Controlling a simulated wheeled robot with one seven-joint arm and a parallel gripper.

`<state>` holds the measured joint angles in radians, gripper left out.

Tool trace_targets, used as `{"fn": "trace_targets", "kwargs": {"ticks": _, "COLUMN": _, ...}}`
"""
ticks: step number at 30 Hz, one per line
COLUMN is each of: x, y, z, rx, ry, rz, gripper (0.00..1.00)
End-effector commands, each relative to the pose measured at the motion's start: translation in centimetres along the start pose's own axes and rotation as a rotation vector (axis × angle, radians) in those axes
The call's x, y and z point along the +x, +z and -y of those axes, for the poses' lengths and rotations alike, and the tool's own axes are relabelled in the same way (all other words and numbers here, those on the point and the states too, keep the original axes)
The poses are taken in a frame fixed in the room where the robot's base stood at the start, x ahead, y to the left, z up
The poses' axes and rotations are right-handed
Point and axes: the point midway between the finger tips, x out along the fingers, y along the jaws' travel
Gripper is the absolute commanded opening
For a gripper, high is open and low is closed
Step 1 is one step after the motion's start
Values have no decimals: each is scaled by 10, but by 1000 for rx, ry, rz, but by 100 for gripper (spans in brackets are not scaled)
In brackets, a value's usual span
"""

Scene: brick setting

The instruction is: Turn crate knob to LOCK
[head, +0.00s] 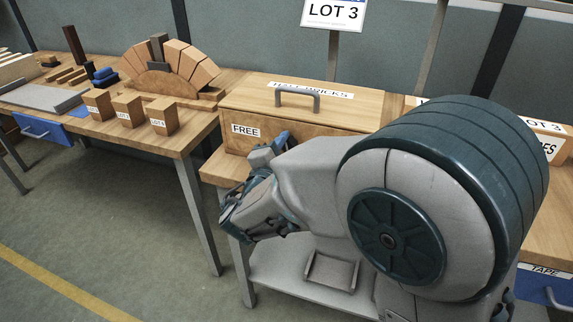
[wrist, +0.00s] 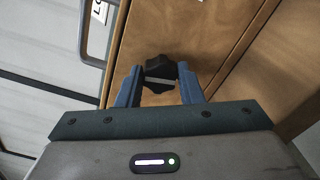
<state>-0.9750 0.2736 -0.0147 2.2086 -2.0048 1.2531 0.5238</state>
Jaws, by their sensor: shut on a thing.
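The wooden crate (head: 345,106) stands on the bench, with its lid closed and a grey handle (head: 297,96) on top. A FREE label (head: 246,131) shows at the left of its front face. No LOCK label is visible, and my arm covers the right part of the front. In the wrist view a black knob (wrist: 160,73) with a pale bar across it sits on the crate's wooden face (wrist: 222,42). My gripper (wrist: 160,88) is shut on the knob, with a blue finger on each side of it. In the head view the knob is hidden behind my gripper (head: 277,146).
Several small lot-labelled blocks (head: 127,111) and a brick arch (head: 168,72) stand on the table to the left. A LOT 3 sign (head: 334,14) rises behind the crate. Another labelled box (head: 549,140) is at the right, partly behind my arm.

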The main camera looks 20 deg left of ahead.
Motion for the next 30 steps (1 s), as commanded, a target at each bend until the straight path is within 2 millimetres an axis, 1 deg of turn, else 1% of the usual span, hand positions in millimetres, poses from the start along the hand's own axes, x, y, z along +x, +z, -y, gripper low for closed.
{"fn": "trace_targets", "kwargs": {"ticks": 1, "x": 0, "y": -3, "z": 5, "rx": 28, "ry": 1, "rz": -1, "gripper": 11}}
{"fn": "trace_targets", "kwargs": {"ticks": 12, "x": 0, "y": -2, "z": 2, "rx": 134, "ry": -1, "rz": -3, "gripper": 11}}
{"fn": "trace_targets", "kwargs": {"ticks": 27, "x": -1, "y": -1, "z": 0, "rx": 146, "ry": -1, "rz": -3, "gripper": 11}}
{"fn": "trace_targets", "kwargs": {"ticks": 28, "x": -1, "y": -1, "z": 0, "rx": 145, "ry": -1, "rz": -3, "gripper": 42}}
{"fn": "trace_targets", "kwargs": {"ticks": 29, "x": -1, "y": -1, "z": 0, "rx": 145, "ry": -1, "rz": -3, "gripper": 50}}
{"fn": "trace_targets", "kwargs": {"ticks": 30, "x": 0, "y": -1, "z": 0, "rx": 145, "ry": -1, "rz": -3, "gripper": 55}}
